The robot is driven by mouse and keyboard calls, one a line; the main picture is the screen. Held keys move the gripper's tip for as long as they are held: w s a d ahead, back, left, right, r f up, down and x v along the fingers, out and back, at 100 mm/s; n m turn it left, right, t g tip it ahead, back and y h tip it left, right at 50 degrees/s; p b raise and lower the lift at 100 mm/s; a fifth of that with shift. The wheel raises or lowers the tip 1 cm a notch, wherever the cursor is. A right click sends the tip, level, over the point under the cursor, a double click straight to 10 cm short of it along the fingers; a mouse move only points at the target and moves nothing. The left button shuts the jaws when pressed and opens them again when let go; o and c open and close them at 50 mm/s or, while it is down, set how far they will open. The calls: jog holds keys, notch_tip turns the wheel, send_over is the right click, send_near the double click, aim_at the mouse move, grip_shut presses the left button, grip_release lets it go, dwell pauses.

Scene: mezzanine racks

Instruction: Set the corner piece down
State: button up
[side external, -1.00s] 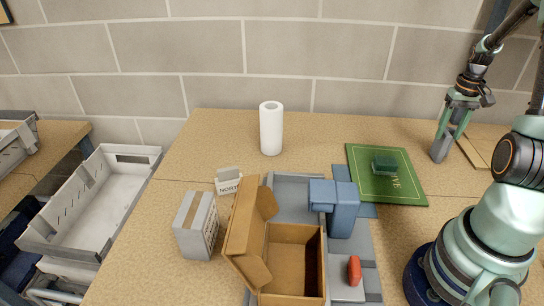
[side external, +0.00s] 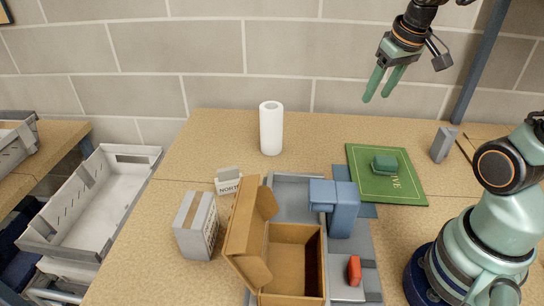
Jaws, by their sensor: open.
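A grey upright piece (side external: 443,145), which looks like the corner piece, stands on the wooden table at the back right, just right of the green mat. My gripper (side external: 377,97) is open and empty, with its two green fingers pointing down. It is raised well above the table, in front of the wall, up and to the left of the grey piece and apart from it.
The green mat (side external: 410,190) bears a dark green block (side external: 384,164). A white roll (side external: 271,128) stands at the back. An open cardboard box (side external: 313,250), a blue device (side external: 342,205) and a grey carton (side external: 196,225) crowd the front middle. The back left tabletop (side external: 215,130) is clear.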

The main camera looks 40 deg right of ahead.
jog(key=s+a+r+n+t+y, duration=0.1)
jog(key=s+a+n+t, duration=0.1)
jog(key=a, duration=0.9)
jog(key=shift+s+a+n, duration=0.3)
jog(key=shift+a+n, duration=0.05)
jog(key=shift+n, duration=0.15)
jog(key=shift+r, duration=0.1)
